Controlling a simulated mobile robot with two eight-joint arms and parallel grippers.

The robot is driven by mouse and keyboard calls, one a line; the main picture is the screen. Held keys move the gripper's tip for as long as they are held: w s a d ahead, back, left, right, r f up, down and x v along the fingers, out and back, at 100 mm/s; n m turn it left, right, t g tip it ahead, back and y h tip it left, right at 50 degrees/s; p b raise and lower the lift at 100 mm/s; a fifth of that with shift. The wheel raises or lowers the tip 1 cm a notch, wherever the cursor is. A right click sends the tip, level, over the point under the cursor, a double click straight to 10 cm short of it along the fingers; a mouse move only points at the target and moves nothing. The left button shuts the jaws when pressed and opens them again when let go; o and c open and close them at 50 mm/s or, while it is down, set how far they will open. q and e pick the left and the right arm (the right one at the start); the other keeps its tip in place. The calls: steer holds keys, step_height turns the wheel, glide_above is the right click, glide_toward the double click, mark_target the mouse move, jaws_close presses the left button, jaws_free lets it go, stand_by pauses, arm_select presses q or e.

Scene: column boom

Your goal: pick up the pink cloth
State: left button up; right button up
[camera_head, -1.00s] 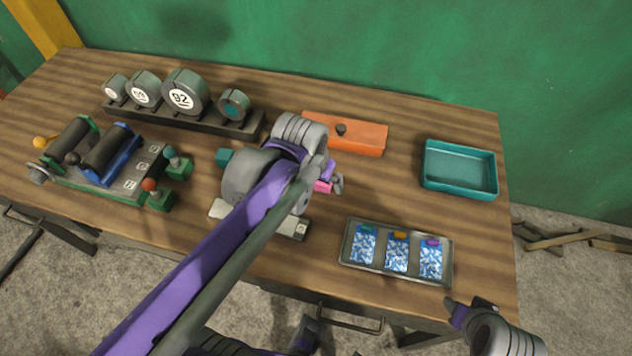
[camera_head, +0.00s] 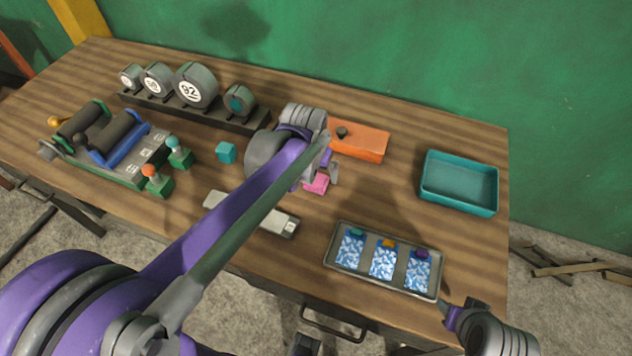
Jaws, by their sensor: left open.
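The pink cloth (camera_head: 316,185) is a small pink piece on the wooden table, just in front of the orange box. My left gripper (camera_head: 329,168) is open, with its fingers close above and beside the cloth. My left arm and wrist hide the area just left of the cloth, and I cannot tell if the fingers touch it. My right gripper (camera_head: 450,315) is at the table's front right edge, away from the cloth; its jaw state does not show clearly.
An orange box (camera_head: 362,143) with a dark knob is behind the cloth. A teal tray (camera_head: 458,208) stands at right. A metal tray (camera_head: 336,266) with several blue-white packets is in front. A teal cube (camera_head: 226,152), a grey bar (camera_head: 240,210), a dial rack (camera_head: 180,109) and a lever panel (camera_head: 127,172) are left.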

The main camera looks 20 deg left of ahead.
mark_target(316, 180)
arm_select(q)
steer(key=x, duration=0.5)
steer(key=shift+s+a+f, duration=0.15)
steer(key=shift+a, duration=0.05)
steer(key=shift+c, duration=0.2)
steer(key=c, duration=1.4)
steer(key=shift+o, duration=0.2)
step_height(316, 180, up, 10)
steer(key=shift+p, duration=0.3)
steer(key=o, duration=0.8)
steer(key=c, duration=0.4)
steer(key=shift+c, duration=0.4)
